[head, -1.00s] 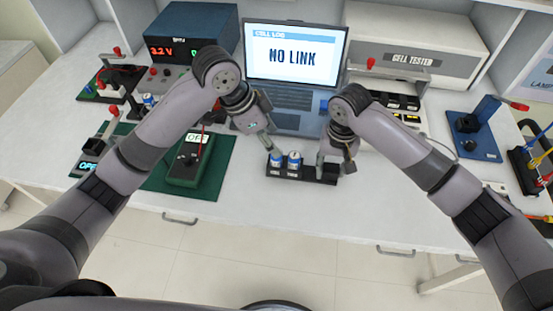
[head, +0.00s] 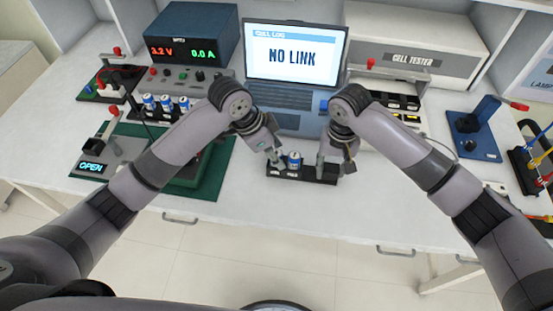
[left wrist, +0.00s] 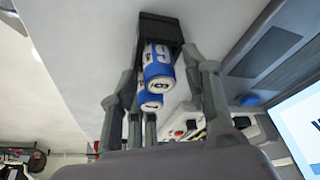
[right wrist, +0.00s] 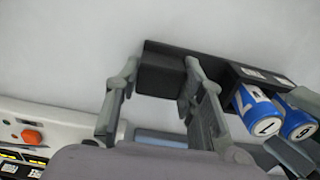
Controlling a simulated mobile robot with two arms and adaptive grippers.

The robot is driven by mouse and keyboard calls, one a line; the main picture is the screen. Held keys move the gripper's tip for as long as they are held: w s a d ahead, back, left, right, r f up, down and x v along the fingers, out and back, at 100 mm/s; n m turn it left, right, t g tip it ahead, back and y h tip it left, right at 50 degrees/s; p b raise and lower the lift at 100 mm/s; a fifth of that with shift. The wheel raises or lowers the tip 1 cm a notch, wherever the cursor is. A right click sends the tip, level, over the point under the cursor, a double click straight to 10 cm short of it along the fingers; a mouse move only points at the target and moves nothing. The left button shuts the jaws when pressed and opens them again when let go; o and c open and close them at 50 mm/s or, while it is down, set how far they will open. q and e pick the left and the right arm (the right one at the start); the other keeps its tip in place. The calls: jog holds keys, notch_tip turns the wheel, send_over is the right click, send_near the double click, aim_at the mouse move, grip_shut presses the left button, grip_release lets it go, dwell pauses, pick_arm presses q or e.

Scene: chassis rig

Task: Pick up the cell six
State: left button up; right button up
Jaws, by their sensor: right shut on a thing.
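Cell six, a blue and white can with a dark numeral (left wrist: 158,66), stands in a black rack (head: 315,177) at the front of the bench. My left gripper (head: 274,163) is open around it from above, hiding most of it in the head view. Its fingers (left wrist: 168,88) show on either side of the cell in the left wrist view, apart from each other. A second cell, marked 1 (right wrist: 262,117), stands beside cell six (right wrist: 298,124) in the rack. My right gripper (head: 336,162) is shut on the black block (right wrist: 160,75) at the rack's right end.
A laptop (head: 292,55) reading NO LINK stands behind the rack. Several cells (head: 166,103) sit in a holder at left, before a power supply (head: 192,38). A green mat (head: 213,165) lies under my left arm.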

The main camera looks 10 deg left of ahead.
pick_arm(q)
grip_shut()
dwell(0.3)
jog(key=shift+r, duration=0.1)
notch_tip(320, 180, up, 18)
dwell(1.7)
dwell(0.4)
pick_arm(e)
jog(key=o, duration=1.3)
jog(key=shift+c, duration=0.2)
